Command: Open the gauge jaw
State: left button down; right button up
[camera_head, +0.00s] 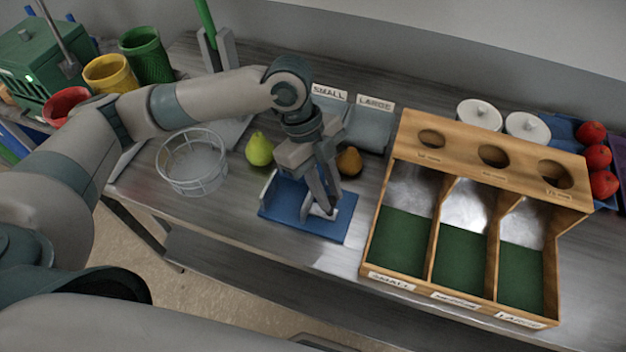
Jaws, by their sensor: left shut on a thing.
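The gauge (291,219) has a blue base plate and lies on the bench near its front edge. Grey and white jaw parts stand on the plate, partly hidden by my gripper. My left gripper (322,206) points down over the plate. It is shut on a part of the gauge, seemingly the jaw, though its fingers hide the exact grip. A green pear (259,149) stands just behind and left of the gauge. A brown pear (350,161) sits to the right of my left gripper. My right gripper is not in view.
A wooden sorter (433,230) with three holes and green-floored compartments stands on the right. A wire basket (192,162) is on the left. Trays labelled SMALL (329,93) and LARGE (375,103) lie behind. White lidded jars (479,115) and red fruits (597,157) are at the back right.

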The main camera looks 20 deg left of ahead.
pick_arm(q)
jog(key=shift+d+r, duration=0.15)
jog(key=shift+d, duration=0.75)
jog(key=c, duration=1.6)
grip_release()
jog(key=shift+a, duration=0.1)
